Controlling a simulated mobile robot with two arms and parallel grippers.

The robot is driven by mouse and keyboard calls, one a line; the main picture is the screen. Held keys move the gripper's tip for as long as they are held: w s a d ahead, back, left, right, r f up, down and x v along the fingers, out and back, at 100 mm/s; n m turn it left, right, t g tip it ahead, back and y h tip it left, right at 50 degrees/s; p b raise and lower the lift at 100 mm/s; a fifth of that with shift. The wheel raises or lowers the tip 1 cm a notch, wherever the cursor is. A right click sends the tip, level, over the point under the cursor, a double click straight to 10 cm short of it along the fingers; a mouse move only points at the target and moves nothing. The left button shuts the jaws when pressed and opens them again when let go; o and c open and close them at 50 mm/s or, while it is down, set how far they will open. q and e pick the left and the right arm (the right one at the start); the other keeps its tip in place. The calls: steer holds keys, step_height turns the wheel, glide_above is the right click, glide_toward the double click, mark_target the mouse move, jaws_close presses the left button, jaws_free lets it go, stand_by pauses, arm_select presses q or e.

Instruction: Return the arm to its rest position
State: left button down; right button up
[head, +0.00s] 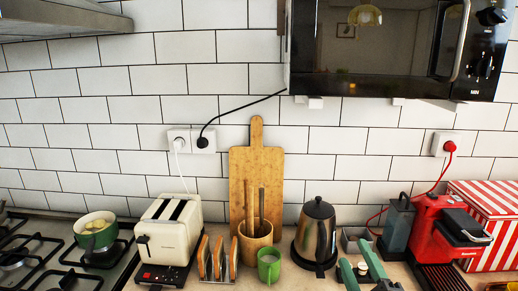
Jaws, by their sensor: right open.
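My right gripper (355,251) shows at the bottom edge, right of centre. Its two green fingers point up and away over the counter, apart from each other. I see nothing clearly held between them. It is in front of a small grey holder and to the right of the steel kettle (317,232). The rest of my right arm is mostly below the frame. My left gripper is not in view.
A counter holds a toaster (168,233), toast rack (217,258), wooden utensil pot (255,243), green mug (269,265) and red coffee machine (437,228). A cutting board (262,170) leans on the wall. A microwave (390,50) hangs above. A green pot (95,237) sits on the stove.

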steer(key=s+d+f+m+g+h, duration=0.2)
steer(key=f+m+g, duration=0.15)
steer(key=f, duration=0.25)
steer(key=s+d+f+m+g+h, duration=0.2)
steer(key=s+f+m, duration=0.1)
steer(key=f+m, duration=0.15)
steer(key=s+a+f+m+g+y, duration=0.1)
steer(key=s+a+f+m+g, duration=0.1)
steer(key=s+f+g, duration=0.7)
steer(key=s+a+f+m+g+y, duration=0.1)
steer(key=s+a+f+m+g, duration=0.1)
steer(key=s+f, duration=0.8)
steer(key=s+f+g, duration=0.1)
steer(key=s+f, duration=0.2)
steer(key=f, duration=1)
steer(key=s+f+g, duration=0.1)
steer(key=s+f, duration=0.2)
steer(key=f, duration=0.9)
steer(key=s+d+f, duration=0.2)
steer(key=s+f, duration=1.2)
steer(key=s, duration=0.2)
steer(key=shift+d+f+g, duration=0.3)
steer(key=shift+d+g, duration=0.05)
steer(key=shift+d, duration=0.05)
